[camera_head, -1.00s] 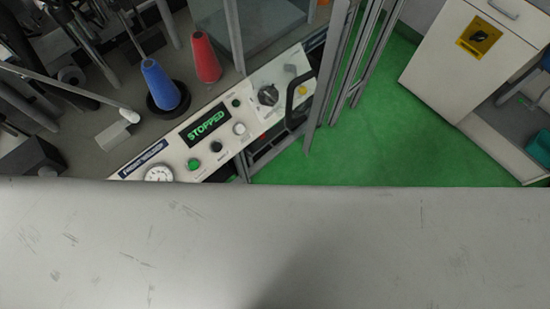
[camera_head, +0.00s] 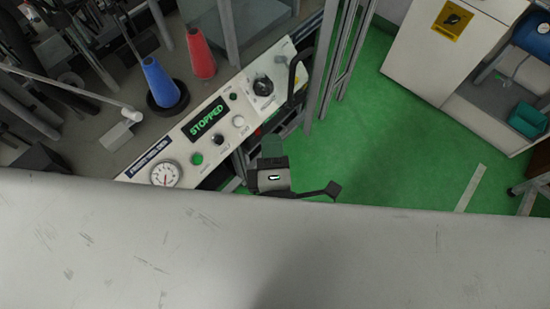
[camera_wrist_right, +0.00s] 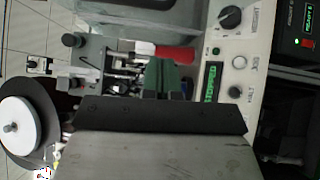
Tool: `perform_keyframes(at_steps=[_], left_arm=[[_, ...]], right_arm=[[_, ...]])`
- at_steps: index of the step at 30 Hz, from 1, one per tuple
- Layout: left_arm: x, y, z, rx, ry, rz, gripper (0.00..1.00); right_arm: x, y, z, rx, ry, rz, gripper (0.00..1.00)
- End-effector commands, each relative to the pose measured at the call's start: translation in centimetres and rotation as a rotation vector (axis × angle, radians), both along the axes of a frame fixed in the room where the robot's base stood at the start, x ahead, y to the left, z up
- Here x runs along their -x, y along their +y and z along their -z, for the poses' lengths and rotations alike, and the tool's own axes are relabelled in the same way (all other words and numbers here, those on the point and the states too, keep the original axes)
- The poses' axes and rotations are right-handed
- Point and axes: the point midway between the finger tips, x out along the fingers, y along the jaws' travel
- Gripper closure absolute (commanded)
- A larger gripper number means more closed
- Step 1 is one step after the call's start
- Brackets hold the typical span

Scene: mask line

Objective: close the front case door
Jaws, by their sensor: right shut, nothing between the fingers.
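The case door looks like a grey metal frame (camera_head: 338,62) standing open to the right of the control panel (camera_head: 208,118), over the green floor. A dark curved handle (camera_head: 296,80) shows at the panel's right end; I cannot tell whether it belongs to the door. My right gripper (camera_head: 271,146) is below the panel's lower edge, apart from the frame and handle. Its green fingers are shut and empty, and they also show in the right wrist view (camera_wrist_right: 158,77), pointing toward the machine. The door does not show clearly there. My left gripper is not in view.
A blue cone (camera_head: 160,80) and a red cone (camera_head: 201,54) stand on the machine left of the panel, whose display reads STOPPED. A white cabinet (camera_head: 425,65) stands at the right. Green floor (camera_head: 400,140) lies free between. A pale scratched surface hides the bottom.

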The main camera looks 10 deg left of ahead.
Motion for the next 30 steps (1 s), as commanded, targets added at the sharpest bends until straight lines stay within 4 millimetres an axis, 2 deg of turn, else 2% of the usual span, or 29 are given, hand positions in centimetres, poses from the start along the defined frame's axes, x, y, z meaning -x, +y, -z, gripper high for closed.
perform_keyframes(at_steps=[1,4,10,15,30], left_arm=[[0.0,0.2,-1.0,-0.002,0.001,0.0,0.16],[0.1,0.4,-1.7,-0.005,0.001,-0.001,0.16],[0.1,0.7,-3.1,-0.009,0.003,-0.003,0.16],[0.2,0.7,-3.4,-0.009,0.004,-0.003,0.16],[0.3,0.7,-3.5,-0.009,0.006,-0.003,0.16]], right_arm=[[-1.2,0.2,-0.6,0.0,-0.002,0.002,1.0],[-3.2,0.5,-0.6,-0.001,-0.001,0.002,1.0],[-5.2,-1.3,-0.6,0.002,0.0,0.0,1.0],[-5.9,-1.8,-0.4,0.0,0.001,0.0,1.0],[-6.2,-2.2,-0.3,0.001,0.001,-0.013,1.0]])
